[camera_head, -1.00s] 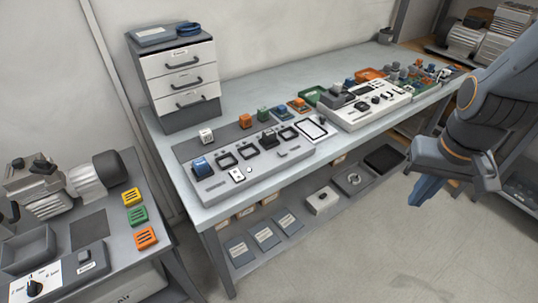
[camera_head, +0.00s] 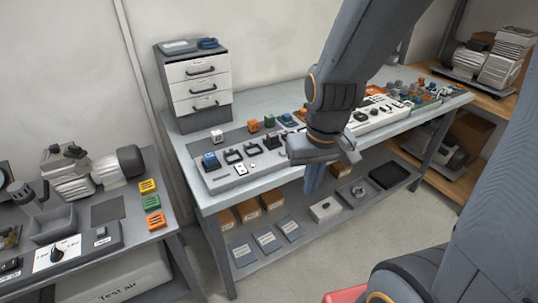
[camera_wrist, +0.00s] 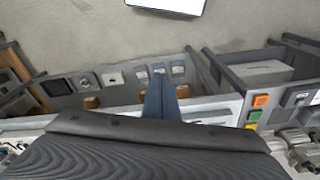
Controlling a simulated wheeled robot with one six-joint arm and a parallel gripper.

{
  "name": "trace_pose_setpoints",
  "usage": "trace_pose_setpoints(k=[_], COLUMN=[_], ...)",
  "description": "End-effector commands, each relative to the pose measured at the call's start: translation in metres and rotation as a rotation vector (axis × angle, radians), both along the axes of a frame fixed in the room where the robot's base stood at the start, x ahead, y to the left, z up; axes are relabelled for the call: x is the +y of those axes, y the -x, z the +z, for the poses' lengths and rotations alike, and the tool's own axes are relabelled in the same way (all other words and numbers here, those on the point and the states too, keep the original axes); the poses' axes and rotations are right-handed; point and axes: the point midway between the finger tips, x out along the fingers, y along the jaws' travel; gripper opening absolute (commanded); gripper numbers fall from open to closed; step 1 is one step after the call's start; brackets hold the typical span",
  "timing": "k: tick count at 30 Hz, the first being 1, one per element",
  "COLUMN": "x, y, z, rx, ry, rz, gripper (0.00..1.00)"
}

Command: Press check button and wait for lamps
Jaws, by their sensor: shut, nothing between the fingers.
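My gripper (camera_head: 313,184) hangs in front of the long workbench (camera_head: 206,204), its blue fingers together and pointing down with nothing between them. In the wrist view the fingers (camera_wrist: 161,84) show side by side against the bench's lower shelf. A light grey control panel (camera_head: 226,184) lies on the bench, left of my gripper, with a blue rocker, dark-framed slots and a small white switch plate (camera_head: 240,169). My gripper is apart from it, and my arm hides its right end. I cannot tell which part is the check button or whether any lamp is lit.
A drawer unit (camera_head: 197,84) stands at the bench's back left. Shelving with compressors (camera_head: 480,55) stands at right. Floor before the bench is open.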

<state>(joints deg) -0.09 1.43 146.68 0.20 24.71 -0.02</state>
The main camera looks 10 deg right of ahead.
Motion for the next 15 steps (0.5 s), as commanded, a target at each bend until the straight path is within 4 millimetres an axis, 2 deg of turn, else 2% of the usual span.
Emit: trace_pose_setpoints(k=[9, 11, 15], x=[0.001, 0.004, 0.016], y=[-0.002, -0.005, -0.023], z=[0.0, -0.001, -0.003], rx=[0.002, 0.004, 0.015], ry=[-0.015, -0.038, -0.152], rz=[-0.027, -0.072, -0.279], gripper=[0.0, 0.0, 0.0])
